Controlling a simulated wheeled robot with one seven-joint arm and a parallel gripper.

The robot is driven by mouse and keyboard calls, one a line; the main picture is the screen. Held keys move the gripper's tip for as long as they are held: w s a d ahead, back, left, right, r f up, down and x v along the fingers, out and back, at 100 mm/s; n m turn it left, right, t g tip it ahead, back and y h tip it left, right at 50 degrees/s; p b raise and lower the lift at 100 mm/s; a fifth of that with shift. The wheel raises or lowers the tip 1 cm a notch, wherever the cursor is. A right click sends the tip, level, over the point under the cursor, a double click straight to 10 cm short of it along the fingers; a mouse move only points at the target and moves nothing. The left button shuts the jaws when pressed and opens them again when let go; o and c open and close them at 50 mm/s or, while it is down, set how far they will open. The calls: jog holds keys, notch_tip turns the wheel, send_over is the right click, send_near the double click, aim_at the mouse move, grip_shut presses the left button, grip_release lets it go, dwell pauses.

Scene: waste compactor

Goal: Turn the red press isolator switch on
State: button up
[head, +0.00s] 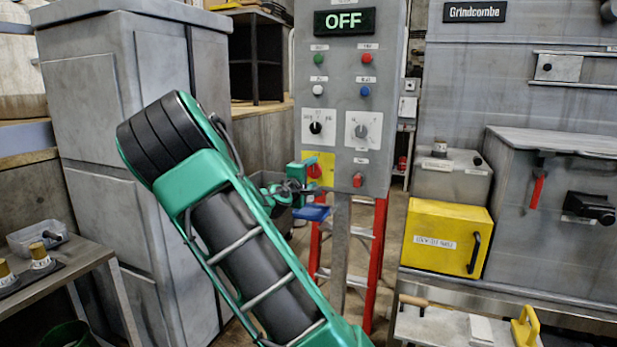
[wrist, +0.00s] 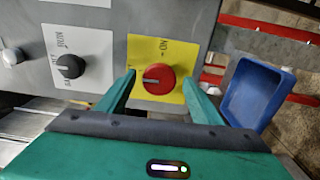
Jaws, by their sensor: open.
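The red isolator switch (head: 314,170) is a round knob on a yellow plate (head: 325,159) at the lower left of the grey control panel (head: 345,95). In the wrist view the red knob (wrist: 158,79) has a raised bar across it with a pale mark toward the left. An ON label (wrist: 164,47) is on the plate above it in that view. My gripper (wrist: 159,76) is open, with one green finger on each side of the knob; contact cannot be told. In the head view my arm partly hides the gripper (head: 298,188). The display (head: 344,21) reads OFF.
A blue tray (wrist: 258,95) is close beside my right finger in the wrist view. The panel also carries selector knobs (head: 316,128), coloured buttons (head: 366,59) and a small red switch (head: 357,181). A red ladder-like frame (head: 378,250) stands below. A yellow box (head: 440,238) is at right.

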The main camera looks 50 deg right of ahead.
jog(key=shift+w+d, duration=0.15)
jog(key=shift+d, duration=0.1)
jog(key=c, duration=1)
jog(key=shift+a+f, duration=0.1)
jog(key=shift+a, duration=0.05)
